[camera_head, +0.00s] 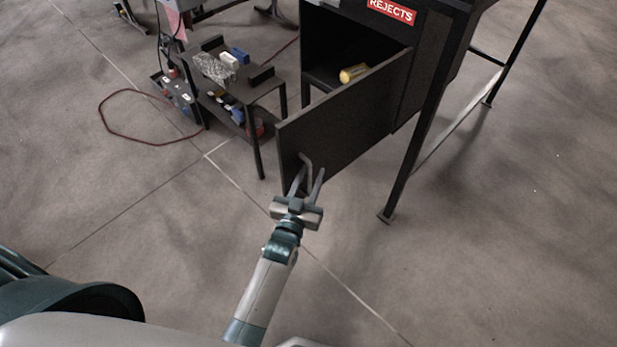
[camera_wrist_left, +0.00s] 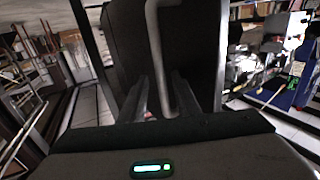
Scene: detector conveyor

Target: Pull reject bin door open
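The reject bin (camera_head: 347,34) is a dark box under a red REJECTS sign (camera_head: 391,11). Its door (camera_head: 345,118) stands swung well open, showing part of the interior. A pale bar handle (camera_head: 306,160) is on the door's outer face near its free edge; it also shows in the left wrist view (camera_wrist_left: 155,40). My left gripper (camera_head: 307,176) is at the handle with its fingers apart. In the left wrist view the handle's lower part lies between the fingers (camera_wrist_left: 163,95), with visible space beside it. My right gripper is out of view.
A yellow cylindrical item (camera_head: 353,73) lies in the bin. A small dark cart (camera_head: 215,65) with loose items stands left of the door. A red cable (camera_head: 103,113) loops on the floor. A frame leg (camera_head: 425,130) stands right of the door. The front floor is clear.

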